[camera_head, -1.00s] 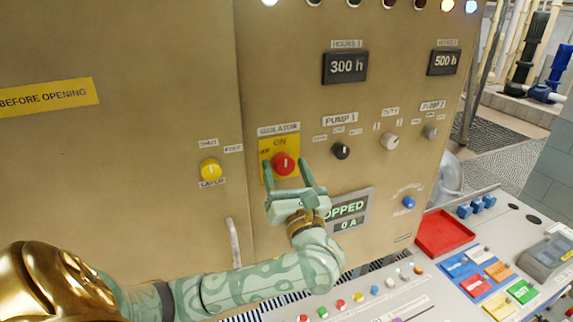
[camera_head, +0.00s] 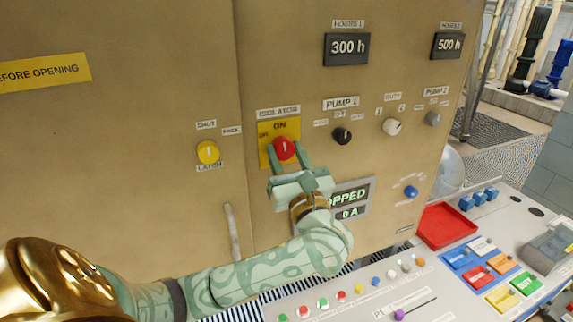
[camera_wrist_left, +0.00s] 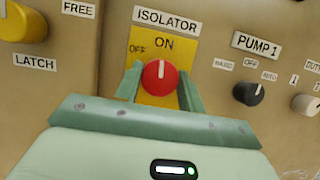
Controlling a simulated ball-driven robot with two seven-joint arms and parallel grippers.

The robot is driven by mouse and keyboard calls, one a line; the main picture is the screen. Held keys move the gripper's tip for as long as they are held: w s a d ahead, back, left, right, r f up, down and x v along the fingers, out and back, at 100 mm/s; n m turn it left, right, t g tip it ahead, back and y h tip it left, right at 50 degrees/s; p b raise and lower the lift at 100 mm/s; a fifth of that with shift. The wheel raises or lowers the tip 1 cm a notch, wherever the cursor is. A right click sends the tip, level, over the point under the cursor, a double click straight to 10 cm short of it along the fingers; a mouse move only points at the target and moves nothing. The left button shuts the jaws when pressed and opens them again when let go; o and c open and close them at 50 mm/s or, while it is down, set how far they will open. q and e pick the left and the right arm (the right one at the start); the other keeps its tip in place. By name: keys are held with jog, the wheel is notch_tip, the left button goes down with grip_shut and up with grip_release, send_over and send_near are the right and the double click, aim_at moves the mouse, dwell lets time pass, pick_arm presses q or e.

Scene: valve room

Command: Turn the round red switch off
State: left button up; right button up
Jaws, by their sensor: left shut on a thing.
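The round red switch (camera_head: 284,149) sits on a yellow plate (camera_head: 291,128) under the ISOLATOR label on the tan cabinet. The plate reads ON at the top and OFF at the left. In the left wrist view the red switch (camera_wrist_left: 159,77) has its white mark pointing up, towards ON. My left gripper (camera_head: 287,153) is shut on the switch, with one finger on each side of it. The left gripper's fingers also show in the left wrist view (camera_wrist_left: 160,84). My right gripper is not in view.
A yellow latch knob (camera_head: 208,152) is to the left and a black PUMP 1 knob (camera_head: 342,136) to the right. A display (camera_head: 352,199) is just right of my left gripper. A console with a red tray (camera_head: 447,225) and several buttons stands below.

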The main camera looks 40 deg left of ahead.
pick_arm(q)
jog(key=n+g+b, duration=0.1)
jog(key=n+b, duration=0.2)
jog(key=n+g+y+b, duration=0.1)
jog(key=n+g+b, duration=0.1)
jog(key=n+b, duration=0.1)
jog(key=n+g+b, duration=0.2)
jog(key=n+b, duration=0.1)
jog(key=b, duration=0.1)
jog(key=shift+w+d+f, duration=0.1)
jog(key=shift+w+f, duration=0.05)
jog(key=shift+f, duration=0.25)
jog(key=n+g+b, duration=0.1)
jog(key=n+b, duration=0.3)
jog(key=n+g+h+b, duration=0.1)
jog(key=n+g+b, duration=0.1)
jog(key=n+b, duration=0.3)
jog(key=shift+w+r+g, duration=0.1)
jog(key=shift+r+g, duration=0.1)
jog(key=shift+g, duration=0.1)
jog(key=shift+r+n+g+h+b, duration=0.2)
jog(key=shift+n+g+h+b, duration=0.2)
jog(key=shift+n+b, duration=1)
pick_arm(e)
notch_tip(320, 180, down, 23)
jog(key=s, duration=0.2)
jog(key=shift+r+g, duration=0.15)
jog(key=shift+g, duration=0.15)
pick_arm(q)
jog(key=shift+n, duration=0.3)
